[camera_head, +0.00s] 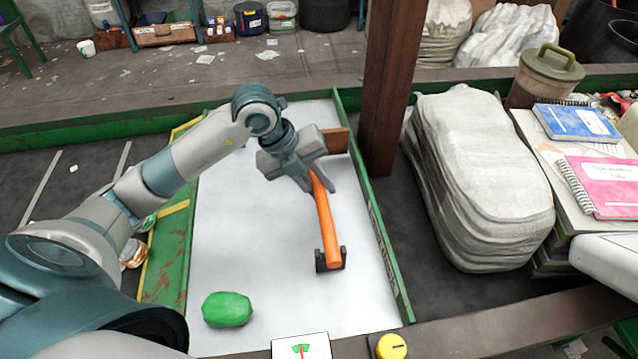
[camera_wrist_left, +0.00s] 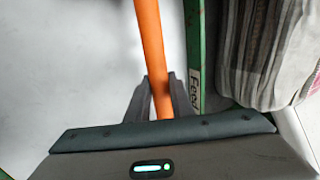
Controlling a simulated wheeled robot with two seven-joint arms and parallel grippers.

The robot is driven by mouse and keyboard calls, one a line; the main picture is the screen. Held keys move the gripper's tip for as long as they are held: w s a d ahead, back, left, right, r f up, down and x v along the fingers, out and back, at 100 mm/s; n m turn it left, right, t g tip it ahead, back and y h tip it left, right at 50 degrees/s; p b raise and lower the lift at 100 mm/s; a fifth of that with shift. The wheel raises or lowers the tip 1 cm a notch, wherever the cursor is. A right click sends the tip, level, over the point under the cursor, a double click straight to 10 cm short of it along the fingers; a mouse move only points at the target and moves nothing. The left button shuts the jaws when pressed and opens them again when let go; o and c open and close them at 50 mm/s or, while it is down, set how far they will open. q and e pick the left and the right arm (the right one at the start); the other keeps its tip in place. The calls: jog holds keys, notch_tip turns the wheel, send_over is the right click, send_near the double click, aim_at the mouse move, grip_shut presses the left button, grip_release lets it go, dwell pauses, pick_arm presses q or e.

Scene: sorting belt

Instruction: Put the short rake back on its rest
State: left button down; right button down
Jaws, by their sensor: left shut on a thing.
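The short rake has an orange handle (camera_head: 324,218) and a brown board-like head (camera_head: 336,141) at its far end. My left gripper (camera_head: 319,180) is shut on the handle near the head. In the left wrist view the handle (camera_wrist_left: 148,40) runs between the two dark fingers (camera_wrist_left: 160,98). A black forked rest (camera_head: 321,262) stands on the white belt, and the near end of the handle is between its prongs. I cannot tell whether the handle bears on the rest or hovers just above it. My right gripper is not in view.
The white belt (camera_head: 235,235) has green side rails (camera_head: 374,228). A green lump (camera_head: 227,309) lies at its near left. A brown post (camera_head: 385,90) and a grey wrapped stack (camera_head: 475,180) stand to the right. A yellow knob (camera_head: 391,346) is at the front edge.

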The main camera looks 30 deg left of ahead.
pick_arm(q)
jog(key=shift+f+b, duration=0.4)
jog(key=shift+f, duration=0.3)
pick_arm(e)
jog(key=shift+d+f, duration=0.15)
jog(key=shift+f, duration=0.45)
pick_arm(q)
jog(key=c, duration=1.5)
grip_release()
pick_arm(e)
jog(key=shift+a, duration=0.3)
pick_arm(q)
jog(key=b+v, duration=0.3)
jog(key=v, duration=1.4)
jog(key=shift+s+r, duration=0.1)
jog(key=shift+r, duration=0.1)
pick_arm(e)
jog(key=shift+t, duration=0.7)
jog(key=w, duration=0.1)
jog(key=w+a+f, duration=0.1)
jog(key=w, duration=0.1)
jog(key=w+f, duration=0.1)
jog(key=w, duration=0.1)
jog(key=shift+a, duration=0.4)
